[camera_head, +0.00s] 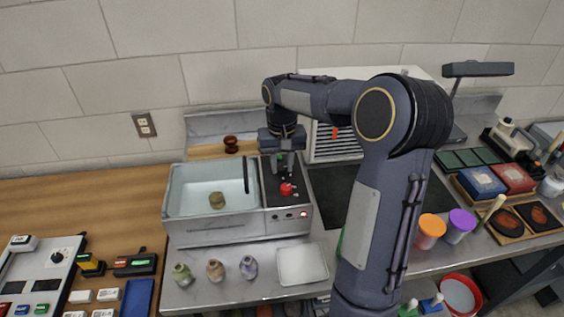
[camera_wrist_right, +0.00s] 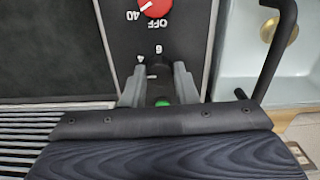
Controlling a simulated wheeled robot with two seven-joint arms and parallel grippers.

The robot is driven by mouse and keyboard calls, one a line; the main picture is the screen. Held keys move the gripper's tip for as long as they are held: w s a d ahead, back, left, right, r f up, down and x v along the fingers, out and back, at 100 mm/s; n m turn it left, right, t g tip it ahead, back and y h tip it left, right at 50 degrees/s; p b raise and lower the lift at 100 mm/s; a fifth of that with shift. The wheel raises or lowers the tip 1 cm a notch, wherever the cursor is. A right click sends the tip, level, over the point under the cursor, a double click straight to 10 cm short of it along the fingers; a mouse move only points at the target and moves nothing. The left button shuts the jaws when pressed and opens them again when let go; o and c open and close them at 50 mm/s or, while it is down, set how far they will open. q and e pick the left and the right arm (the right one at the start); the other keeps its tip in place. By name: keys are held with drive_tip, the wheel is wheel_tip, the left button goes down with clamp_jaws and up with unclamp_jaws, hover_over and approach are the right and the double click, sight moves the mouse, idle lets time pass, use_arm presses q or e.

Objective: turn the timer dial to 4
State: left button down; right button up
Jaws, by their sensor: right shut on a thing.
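The control panel (camera_head: 274,207) of the sink-like bath unit carries two dials. A red dial (camera_head: 287,189) sits nearer the front; in the right wrist view the red dial (camera_wrist_right: 156,6) has "OFF" and "40" beside it. Behind it is a dark dial with a green spot (camera_wrist_right: 161,103), with a "6" and what looks like a "4" printed near it. My right gripper (camera_wrist_right: 160,78) comes down over this dark dial, one finger on each side, shut on it. The gripper also shows in the head view (camera_head: 283,163). The fingers partly hide the dial, so its pointer setting is unclear. My left gripper is out of view.
The bath basin (camera_head: 184,197) with a brass-coloured piece (camera_head: 217,200) and a dark upright spout (camera_head: 246,175) stand left of the panel. Small vases (camera_head: 215,270) and a white tray (camera_head: 302,264) lie in front. My right arm covers much of the right side.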

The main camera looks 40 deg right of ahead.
sight(282, 167)
drive_tip(key=m, duration=0.6)
drive_tip(key=shift+p, duration=0.3)
idle(0.4)
drive_tip(key=o, duration=1)
drive_tip(key=shift+r, duration=0.1)
wheel_tip(282, 167, up, 7)
drive_tip(key=shift+r+b, duration=0.2)
drive_tip(key=shift+b, duration=0.1)
drive_tip(key=shift+r, duration=0.15)
